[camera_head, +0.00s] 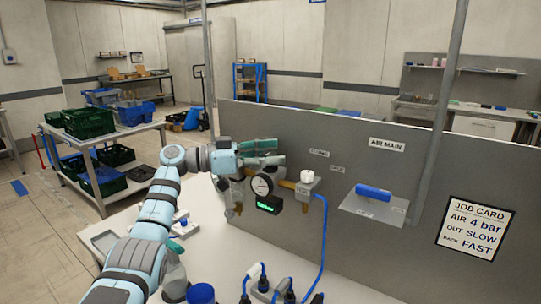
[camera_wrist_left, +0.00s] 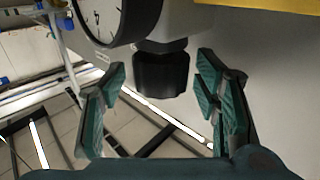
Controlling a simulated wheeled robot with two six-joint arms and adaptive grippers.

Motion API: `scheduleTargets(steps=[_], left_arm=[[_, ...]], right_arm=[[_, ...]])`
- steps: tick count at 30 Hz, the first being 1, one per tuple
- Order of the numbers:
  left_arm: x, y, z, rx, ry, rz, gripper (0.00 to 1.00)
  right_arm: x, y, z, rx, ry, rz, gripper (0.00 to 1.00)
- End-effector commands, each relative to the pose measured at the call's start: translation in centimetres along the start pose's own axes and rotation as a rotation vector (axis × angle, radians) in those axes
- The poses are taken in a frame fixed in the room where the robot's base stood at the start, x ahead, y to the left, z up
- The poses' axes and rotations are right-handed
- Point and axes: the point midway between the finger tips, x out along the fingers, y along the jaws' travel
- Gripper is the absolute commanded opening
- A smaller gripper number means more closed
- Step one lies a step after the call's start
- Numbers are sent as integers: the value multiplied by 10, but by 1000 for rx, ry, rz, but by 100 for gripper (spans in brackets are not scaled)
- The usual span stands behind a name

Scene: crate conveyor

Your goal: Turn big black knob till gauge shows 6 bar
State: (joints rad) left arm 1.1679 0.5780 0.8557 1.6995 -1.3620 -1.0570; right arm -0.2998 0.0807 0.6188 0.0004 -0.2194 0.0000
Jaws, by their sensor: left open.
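The big black knob (camera_wrist_left: 162,75) sits beside the round gauge (camera_wrist_left: 115,18) in the left wrist view. My left gripper (camera_wrist_left: 161,92) is open, with one green-padded finger on each side of the knob and visible gaps between pads and knob. In the head view my left gripper (camera_head: 262,152) is just above the white-faced gauge (camera_head: 262,186), and I cannot make out the knob there. The needle reading is too small to tell in the head view, and the dial is cut off in the wrist view. My right gripper is not in view.
A green-lit display (camera_head: 268,205) is under the gauge. Bottles and connectors stand on the white table.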

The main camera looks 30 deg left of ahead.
Motion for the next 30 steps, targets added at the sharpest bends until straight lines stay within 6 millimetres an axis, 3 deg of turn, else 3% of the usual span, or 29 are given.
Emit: scheduleTargets(steps=[5, 12, 15, 19, 30], left_arm=[[-26, -1, 0, 1, -2, -4, 56], [-92, 0, 1, -1, -4, -3, 56], [-110, 0, 1, -1, -3, -2, 56], [-119, 0, 1, -1, -2, 0, 56], [-119, 0, 1, -1, -1, 0, 56]], right_arm=[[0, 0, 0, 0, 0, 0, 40], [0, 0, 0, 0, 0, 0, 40], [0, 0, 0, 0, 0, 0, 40], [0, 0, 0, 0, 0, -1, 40], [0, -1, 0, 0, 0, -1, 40]])
